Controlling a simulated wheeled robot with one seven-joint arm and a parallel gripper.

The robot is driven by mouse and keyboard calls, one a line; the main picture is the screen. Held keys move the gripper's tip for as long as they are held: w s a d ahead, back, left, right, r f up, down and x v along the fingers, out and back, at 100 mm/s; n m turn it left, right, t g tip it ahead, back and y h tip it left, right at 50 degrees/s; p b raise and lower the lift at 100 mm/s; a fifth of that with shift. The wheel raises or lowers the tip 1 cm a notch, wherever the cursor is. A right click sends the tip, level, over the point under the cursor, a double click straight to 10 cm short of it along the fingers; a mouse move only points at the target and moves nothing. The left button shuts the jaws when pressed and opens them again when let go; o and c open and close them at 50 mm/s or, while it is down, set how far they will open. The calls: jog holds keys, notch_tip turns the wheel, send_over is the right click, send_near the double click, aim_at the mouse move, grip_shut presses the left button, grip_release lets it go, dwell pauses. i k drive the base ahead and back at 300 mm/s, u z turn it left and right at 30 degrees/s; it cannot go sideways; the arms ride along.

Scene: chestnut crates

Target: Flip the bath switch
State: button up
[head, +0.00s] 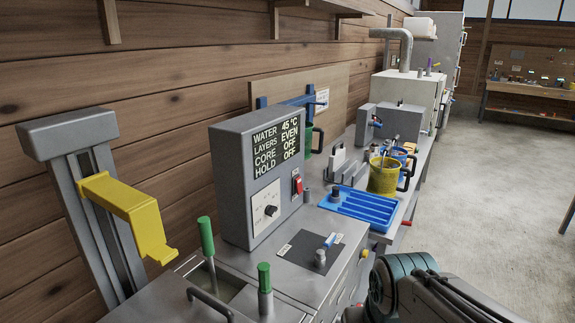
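A grey control box (230,185) stands on the metal bench. Its display (276,143) reads water 45 °C, layers even, core off, hold off. A red switch (298,184) sits on a light plate on the box's face, right of a dial (270,210). A small lever with a blue handle (329,241) stands on a dark plate (300,250) in front of the box. No label naming the bath is legible, so I cannot tell which is the bath switch. Part of my arm shows at the bottom right; my gripper is not in view.
Green-handled levers (207,240) stand by an open basin at the front left. A yellow bracket (130,212) juts from a grey column. A blue tray (362,207) and a yellow mug (383,175) sit further along the bench. The floor (480,200) at right is clear.

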aim_at(298, 181)
jog(key=k, duration=0.65)
jog(key=z, duration=0.55)
jog(key=i, duration=1.25)
jog(key=u, duration=0.55)
